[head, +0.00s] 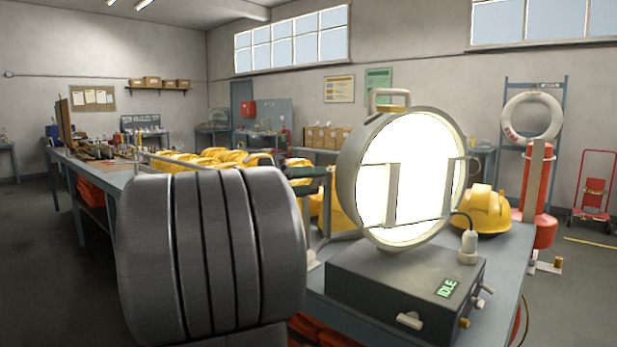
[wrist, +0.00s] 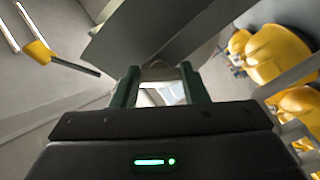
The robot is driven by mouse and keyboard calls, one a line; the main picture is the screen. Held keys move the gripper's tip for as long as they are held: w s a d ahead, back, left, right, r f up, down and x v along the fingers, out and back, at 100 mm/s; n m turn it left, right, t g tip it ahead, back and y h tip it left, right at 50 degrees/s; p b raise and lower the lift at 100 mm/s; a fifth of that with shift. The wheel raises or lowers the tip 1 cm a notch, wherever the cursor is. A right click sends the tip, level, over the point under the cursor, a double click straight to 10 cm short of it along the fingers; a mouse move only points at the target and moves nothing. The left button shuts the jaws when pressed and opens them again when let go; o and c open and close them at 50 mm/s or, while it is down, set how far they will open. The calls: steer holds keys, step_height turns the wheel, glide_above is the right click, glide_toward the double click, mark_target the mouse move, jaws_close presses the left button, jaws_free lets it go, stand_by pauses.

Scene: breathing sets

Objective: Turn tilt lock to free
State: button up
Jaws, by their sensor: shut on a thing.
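A round lamp (head: 372,158) with a glowing white face and a carry handle on top stands over a grey control box (head: 385,285). The box has a green display reading IDLE (head: 447,288), a pale lever (head: 410,320) and a brass knob (head: 464,323). My gripper (head: 308,180) is at the left side of the lamp, partly hidden behind my arm. In the wrist view, its green fingers are shut on a small pale part (wrist: 158,72), probably the tilt lock. Its setting cannot be read.
Yellow helmets (head: 215,157) lie on the long bench behind my arm. Another yellow helmet (head: 482,212) sits right of the lamp. Open floor lies at the left.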

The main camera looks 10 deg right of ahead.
steer(key=shift+n+p, duration=2.25)
steer(key=shift+n, duration=1.35)
steer(key=o, duration=1)
steer(key=shift+a, duration=0.1)
steer(key=s+a, duration=0.1)
steer(key=a, duration=0.8)
steer(key=s+a, duration=0.1)
steer(key=a, duration=0.3)
steer(key=shift+s+a, duration=0.2)
steer(key=shift+s, duration=0.1)
steer(key=shift+d, duration=0.15)
